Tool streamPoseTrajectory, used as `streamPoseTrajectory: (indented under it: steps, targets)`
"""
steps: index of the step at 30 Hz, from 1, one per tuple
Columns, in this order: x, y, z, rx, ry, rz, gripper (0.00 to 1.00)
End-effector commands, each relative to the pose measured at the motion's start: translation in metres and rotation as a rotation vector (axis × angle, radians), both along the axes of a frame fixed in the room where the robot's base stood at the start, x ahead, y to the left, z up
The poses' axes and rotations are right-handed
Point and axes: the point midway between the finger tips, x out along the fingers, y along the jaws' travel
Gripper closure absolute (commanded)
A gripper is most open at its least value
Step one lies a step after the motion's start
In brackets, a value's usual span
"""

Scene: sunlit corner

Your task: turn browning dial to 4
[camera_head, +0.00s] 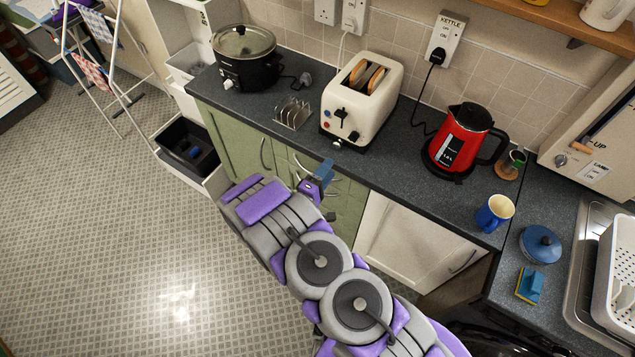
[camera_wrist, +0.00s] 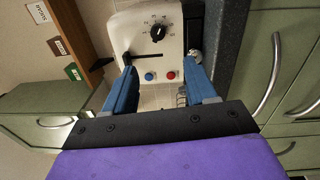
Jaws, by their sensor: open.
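The cream toaster (camera_head: 349,112) stands on the dark worktop with two browned bread slices in its top slots. In the wrist view its front panel (camera_wrist: 134,28) appears turned, with a black browning dial (camera_wrist: 158,33) ringed by small marks. The number the dial points at is too small to read. A black lever (camera_wrist: 127,56), a blue button and a red button also show on that panel. My gripper (camera_wrist: 161,72) is open and empty, its two blue fingers apart, short of the dial. In the head view my gripper (camera_head: 323,173) is in front of the counter edge, below the toaster.
A wire toast rack (camera_head: 292,113) and a black slow cooker (camera_head: 245,58) stand left of the toaster. A red kettle (camera_head: 464,138) and a blue mug (camera_head: 494,213) stand to its right. Green cupboard doors (camera_head: 231,146) lie below the worktop.

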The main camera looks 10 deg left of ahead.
Motion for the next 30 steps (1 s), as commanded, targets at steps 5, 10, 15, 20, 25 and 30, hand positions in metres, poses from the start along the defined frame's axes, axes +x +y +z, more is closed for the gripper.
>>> streamPoseTrajectory:
  steps: [5, 10, 15, 20, 25, 30]
  targets:
    - [-0.025, 0.010, -0.002, -0.001, 0.002, 0.003, 0.44]
    - [-0.038, 0.015, -0.003, -0.002, 0.002, 0.002, 0.44]
    - [-0.042, 0.016, -0.003, -0.002, 0.001, 0.000, 0.44]
    - [-0.042, 0.017, -0.003, -0.002, 0.001, 0.000, 0.44]
    - [-0.042, 0.017, -0.003, -0.002, 0.001, 0.000, 0.44]
    - [-0.042, 0.017, -0.003, -0.001, 0.001, 0.000, 0.44]
